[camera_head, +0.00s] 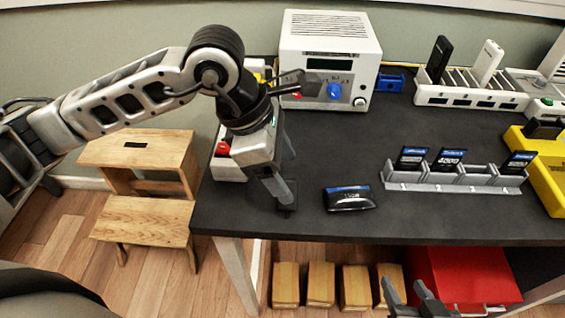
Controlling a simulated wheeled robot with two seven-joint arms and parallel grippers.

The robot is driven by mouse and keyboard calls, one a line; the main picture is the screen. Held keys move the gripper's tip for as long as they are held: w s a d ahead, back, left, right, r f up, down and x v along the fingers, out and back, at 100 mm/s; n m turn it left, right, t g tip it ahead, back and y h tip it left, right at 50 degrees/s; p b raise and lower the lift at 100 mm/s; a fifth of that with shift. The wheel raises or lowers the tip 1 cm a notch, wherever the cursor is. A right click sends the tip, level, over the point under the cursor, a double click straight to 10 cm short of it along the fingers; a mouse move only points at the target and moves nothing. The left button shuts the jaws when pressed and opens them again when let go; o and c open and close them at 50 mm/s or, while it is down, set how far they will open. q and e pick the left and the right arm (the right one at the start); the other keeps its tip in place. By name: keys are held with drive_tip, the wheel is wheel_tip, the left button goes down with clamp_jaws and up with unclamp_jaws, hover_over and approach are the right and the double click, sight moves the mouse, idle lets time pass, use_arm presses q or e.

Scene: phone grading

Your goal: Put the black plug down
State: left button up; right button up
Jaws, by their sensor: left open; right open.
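My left gripper (284,188) is open and points down over the left front part of the dark table (320,150). A small dark shape (287,209) shows at its fingertips, close to the table top. I cannot tell whether this is the black plug or part of the fingers. My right gripper (420,296) is open at the bottom edge, in front of the table and partly cut off. A black item with a blue label (349,199) lies on the table to the right of the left gripper, apart from it.
A grey rack (455,184) holds several black-and-blue cards. Behind stand a white instrument box (330,50) with knobs and a white charging rack (470,92) with upright phones. A yellow tray (541,172) is at the right edge. A wooden step stool (140,215) stands left of the table.

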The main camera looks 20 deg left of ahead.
use_arm(q)
drive_tip(key=v, duration=1.2)
drive_tip(key=shift+r+p, duration=0.35)
drive_tip(key=shift+r, duration=0.05)
drive_tip(key=shift+s, duration=0.1)
